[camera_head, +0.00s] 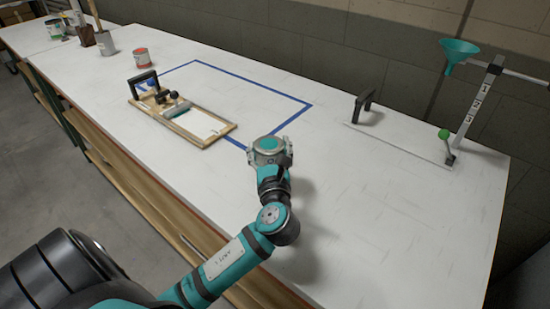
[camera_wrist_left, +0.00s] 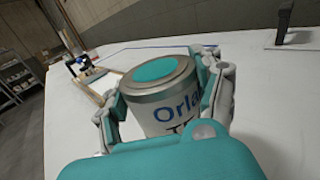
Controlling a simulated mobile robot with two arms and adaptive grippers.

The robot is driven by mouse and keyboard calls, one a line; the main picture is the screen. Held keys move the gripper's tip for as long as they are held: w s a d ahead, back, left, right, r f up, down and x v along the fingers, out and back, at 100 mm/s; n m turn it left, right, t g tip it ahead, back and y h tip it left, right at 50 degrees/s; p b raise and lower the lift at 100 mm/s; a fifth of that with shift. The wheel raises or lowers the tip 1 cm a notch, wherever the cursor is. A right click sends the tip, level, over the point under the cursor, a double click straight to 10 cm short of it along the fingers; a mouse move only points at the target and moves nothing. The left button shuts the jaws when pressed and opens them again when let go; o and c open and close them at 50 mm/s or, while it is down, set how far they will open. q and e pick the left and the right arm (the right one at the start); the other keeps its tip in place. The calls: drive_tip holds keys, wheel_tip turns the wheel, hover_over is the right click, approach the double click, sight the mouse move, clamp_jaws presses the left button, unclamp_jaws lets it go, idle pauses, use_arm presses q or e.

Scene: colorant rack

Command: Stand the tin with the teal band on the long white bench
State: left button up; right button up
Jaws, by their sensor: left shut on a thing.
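My left gripper (camera_head: 271,155) is over the long white bench (camera_head: 390,220), near the front corner of the blue outline. It is shut on a grey tin (camera_head: 268,143), with a finger on each side; the tin also shows in the left wrist view (camera_wrist_left: 165,85). The tin has a teal disc on its lid and blue lettering on its pale side. It looks upright. Its lower part is hidden by the gripper, so I cannot see a teal band or tell whether its base touches the bench. My right gripper is not in view.
A wooden board with a roller (camera_head: 215,132) lies behind and left of the tin. A red tin (camera_head: 141,60) stands farther back. A stand with a teal funnel (camera_head: 458,54) is at the right. The bench right of the tin is clear.

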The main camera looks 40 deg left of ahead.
use_arm(q)
drive_tip(key=shift+w+d+f, duration=0.15)
drive_tip(key=shift+w+d, duration=0.45)
wheel_tip(320, 180, down, 4)
drive_tip(key=shift+r+b, duration=0.25)
drive_tip(key=shift+b, duration=0.05)
drive_tip(key=o, duration=1.3)
drive_tip(key=shift+f, duration=0.1)
drive_tip(key=v, duration=1.2)
drive_tip(key=shift+b, duration=0.35)
